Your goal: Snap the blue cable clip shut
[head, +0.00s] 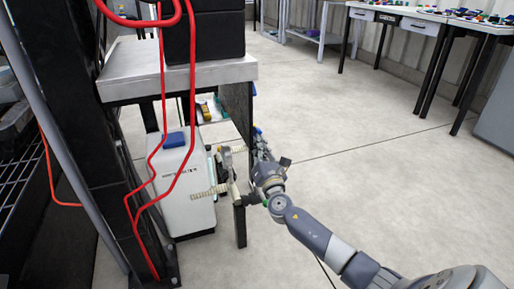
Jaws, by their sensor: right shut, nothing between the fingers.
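My right arm comes in from the lower right, and my right gripper (261,147) is at the outer side of a narrow dark panel beside the bench. It is small and partly lost among the fittings there; it is shut with nothing in it. I cannot make out the blue cable clip for certain; any clip near the fingers is too small or hidden. My left gripper is out of view.
A grey-topped bench (178,77) carries black boxes (205,37). Work tables (420,18) stand at the back right. The floor (370,165) is clear.

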